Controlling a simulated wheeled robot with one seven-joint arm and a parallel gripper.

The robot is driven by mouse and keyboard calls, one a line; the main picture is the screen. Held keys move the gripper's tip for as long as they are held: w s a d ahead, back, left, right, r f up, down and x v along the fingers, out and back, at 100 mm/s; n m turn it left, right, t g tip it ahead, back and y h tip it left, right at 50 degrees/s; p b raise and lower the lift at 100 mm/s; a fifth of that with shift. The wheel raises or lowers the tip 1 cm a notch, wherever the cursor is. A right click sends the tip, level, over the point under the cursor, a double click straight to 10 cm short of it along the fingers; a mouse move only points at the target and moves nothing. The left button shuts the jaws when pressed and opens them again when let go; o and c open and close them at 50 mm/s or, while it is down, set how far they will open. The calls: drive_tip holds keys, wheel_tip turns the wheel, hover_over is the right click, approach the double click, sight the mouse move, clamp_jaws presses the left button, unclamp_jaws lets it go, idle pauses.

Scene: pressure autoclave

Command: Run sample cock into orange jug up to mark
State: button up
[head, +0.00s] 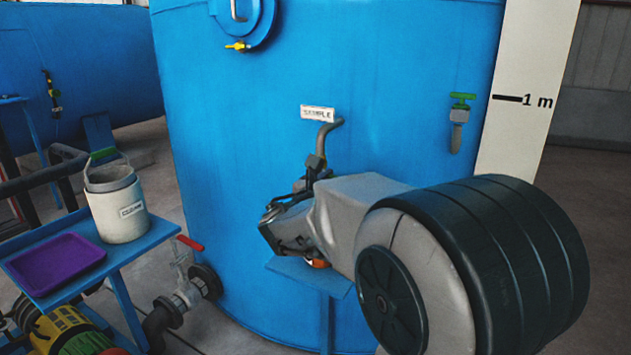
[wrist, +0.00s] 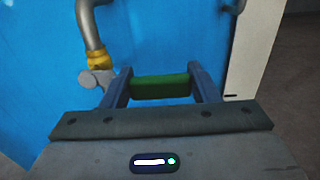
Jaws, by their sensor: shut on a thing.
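The sample cock's bent grey pipe (head: 326,135) comes out of the blue tank under a SAMPLE label. In the wrist view the pipe (wrist: 90,28) runs down to a brass-coloured collar (wrist: 99,60) and a grey cock body. My gripper (head: 296,197) is at the cock. In the wrist view my gripper (wrist: 161,86) is shut on a green bar, which looks like the cock's handle (wrist: 160,87). A bit of orange, apparently the orange jug (head: 318,263), shows under my gripper at a small blue shelf. My arm hides most of it; its mark and fill level cannot be seen.
A blue side table (head: 140,248) at left holds a white container (head: 120,222) and a purple tray (head: 55,264). A red-handled valve (head: 190,243) sits low on the tank (head: 240,160). Another green-handled cock (head: 461,115) is at right, beside a height board (head: 528,70).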

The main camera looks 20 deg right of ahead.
idle(0.3)
drive_tip(key=o, duration=1.1)
drive_tip(key=shift+a, duration=0.1)
drive_tip(key=p+v, duration=0.1)
drive_tip(key=v, duration=1.2)
drive_tip(key=shift+s+a, duration=0.25)
drive_tip(key=shift+s, duration=0.05)
